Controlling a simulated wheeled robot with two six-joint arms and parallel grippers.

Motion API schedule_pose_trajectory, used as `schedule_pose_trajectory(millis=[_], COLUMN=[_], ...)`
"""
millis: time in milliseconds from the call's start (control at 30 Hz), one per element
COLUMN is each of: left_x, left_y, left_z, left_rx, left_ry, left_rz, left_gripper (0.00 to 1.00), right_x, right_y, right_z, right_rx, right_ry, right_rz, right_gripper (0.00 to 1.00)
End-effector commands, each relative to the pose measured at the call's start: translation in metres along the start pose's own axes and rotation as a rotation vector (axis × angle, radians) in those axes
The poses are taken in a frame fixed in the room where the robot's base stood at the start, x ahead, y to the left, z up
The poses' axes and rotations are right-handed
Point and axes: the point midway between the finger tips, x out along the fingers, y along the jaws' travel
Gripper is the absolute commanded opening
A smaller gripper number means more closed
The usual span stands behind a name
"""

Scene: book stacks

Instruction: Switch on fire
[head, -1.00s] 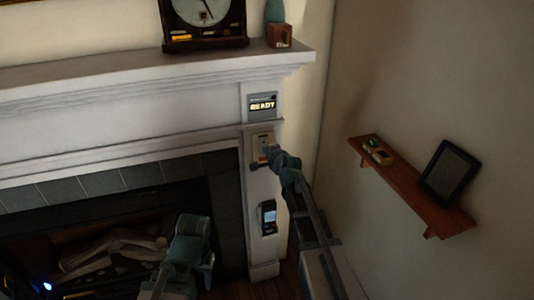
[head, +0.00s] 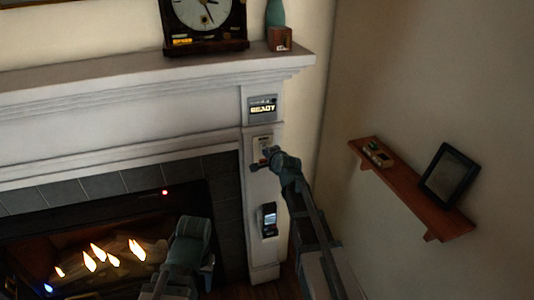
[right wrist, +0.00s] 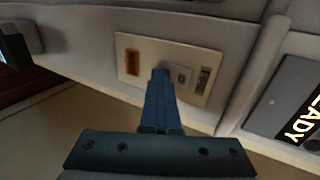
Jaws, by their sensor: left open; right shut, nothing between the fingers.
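The fireplace (head: 227,193) has several flames (head: 100,257) burning over pale logs, and a small red light (head: 165,192) glows above them. A switch plate (head: 263,143) is on the white column at the right of the fireplace. In the right wrist view the plate (right wrist: 191,72) has an orange-brown rocker and a small grey control. My right gripper (head: 262,163) is shut and empty at the plate; its fingertips (right wrist: 160,73) overlap the plate's middle, and I cannot tell if they touch. My left gripper (head: 193,228) is low in front of the firebox, its fingertips hard to make out.
A display reading READY (head: 263,108) is above the plate, and a dark handheld device (head: 269,219) is below it. The mantel (head: 130,88) carries a clock (head: 207,18). A wooden shelf (head: 409,190) with a dark frame is on the right wall.

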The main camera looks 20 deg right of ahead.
Motion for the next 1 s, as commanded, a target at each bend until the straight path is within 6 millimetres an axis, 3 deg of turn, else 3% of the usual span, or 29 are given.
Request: schedule_pose_trajectory(millis=[33,367,533,800,1000], left_x=[-0.004,-0.002,0.004,-0.009,-0.012], left_y=[0.000,0.000,0.000,-0.001,-0.001], left_z=[0.000,0.000,0.000,0.001,0.001], left_rx=[0.000,0.000,0.000,0.000,0.000], left_ry=[0.000,0.000,0.000,0.000,0.000], left_rz=[0.000,0.000,0.000,0.000,0.000], left_gripper=[0.42,0.42,0.42,0.42,0.42], right_x=[0.005,-0.005,-0.032,-0.093,-0.119], right_y=[-0.013,-0.005,0.019,0.035,0.043], right_z=[-0.002,-0.001,0.000,0.001,0.001], right_rx=[0.004,0.005,0.003,0.002,0.002], right_ry=[0.007,0.003,-0.004,-0.004,-0.004], right_rz=[-0.028,-0.022,0.001,0.004,0.005], right_gripper=[0.00,0.00,0.00,0.00,0.00])
